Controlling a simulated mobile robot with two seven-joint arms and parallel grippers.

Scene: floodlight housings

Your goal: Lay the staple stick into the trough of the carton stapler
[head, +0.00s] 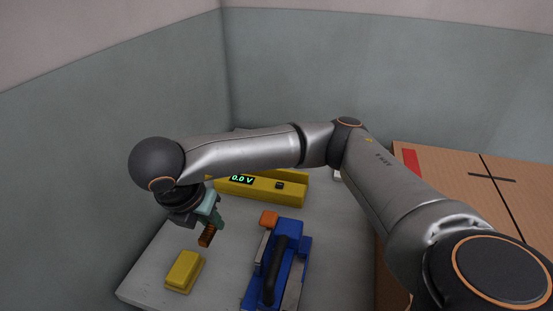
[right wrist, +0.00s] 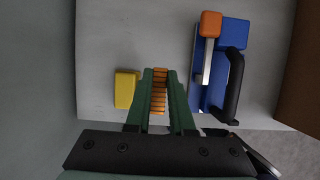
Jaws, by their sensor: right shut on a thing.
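The staple stick (head: 206,237) is a short copper-brown ribbed bar. My right gripper (head: 211,224) is shut on it, and the stick hangs below the fingers, above the grey table left of the stapler. In the right wrist view the stick (right wrist: 158,93) lies lengthwise between the two green fingers (right wrist: 160,76). The carton stapler (head: 293,246) is blue with a black handle, an orange end piece and a metal strip along its left side. It also shows at the upper right of the right wrist view (right wrist: 234,33), apart from the stick. My left gripper is not in view.
A yellow block (head: 184,271) lies on the table (head: 222,272) near its left edge. A yellow unit (head: 262,190) with a "0.0 V" display stands behind the stapler, partly hidden by my arm. A cardboard carton (head: 450,180) stands at right. Bare table lies between block and stapler.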

